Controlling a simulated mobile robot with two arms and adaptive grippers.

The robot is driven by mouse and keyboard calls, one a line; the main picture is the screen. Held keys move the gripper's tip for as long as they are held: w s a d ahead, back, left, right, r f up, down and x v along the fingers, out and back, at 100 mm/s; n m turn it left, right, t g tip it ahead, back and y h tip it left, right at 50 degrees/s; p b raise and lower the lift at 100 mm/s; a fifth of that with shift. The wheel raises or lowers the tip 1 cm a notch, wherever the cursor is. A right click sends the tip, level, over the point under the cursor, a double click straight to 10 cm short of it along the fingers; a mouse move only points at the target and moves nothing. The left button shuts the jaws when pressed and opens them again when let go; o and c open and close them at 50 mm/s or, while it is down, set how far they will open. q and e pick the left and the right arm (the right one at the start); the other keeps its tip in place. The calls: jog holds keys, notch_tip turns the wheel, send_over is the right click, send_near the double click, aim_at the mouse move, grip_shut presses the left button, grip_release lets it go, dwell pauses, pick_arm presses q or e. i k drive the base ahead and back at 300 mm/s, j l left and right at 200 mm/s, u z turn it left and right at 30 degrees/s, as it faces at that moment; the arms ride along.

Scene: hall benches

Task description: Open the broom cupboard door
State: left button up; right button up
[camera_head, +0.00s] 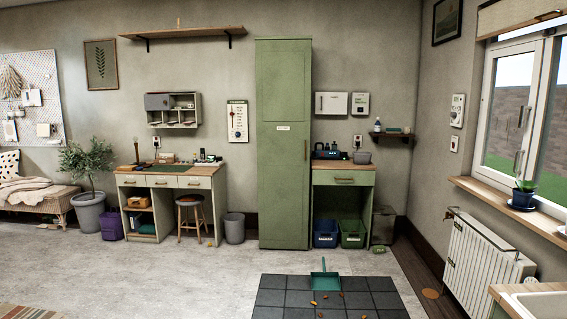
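A small white label sits in the middle of the door. A slim brownish handle (306,150) runs upright near the door's right edge. Neither of my grippers shows in this view, and nothing touches the cupboard.
A dark tiled mat (285,298) with a green dustpan (324,281) and scattered leaves lies before the cupboard. A desk (168,169) and grey bin (234,228) stand left; a green-drawered bench (343,178) stands right. Pale floor (150,275) is clear at left.

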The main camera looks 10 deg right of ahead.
aim_at(282, 67)
jog(key=i+z, duration=0.2)
jog(key=z, duration=0.3)
jog(key=i, duration=2.1)
jog(key=i+u, duration=0.1)
jog(key=i, duration=0.95)
jog(key=i+l, duration=0.15)
jog(key=i, duration=0.9)
jog(key=i+l, duration=0.1)
jog(key=i, duration=0.95)
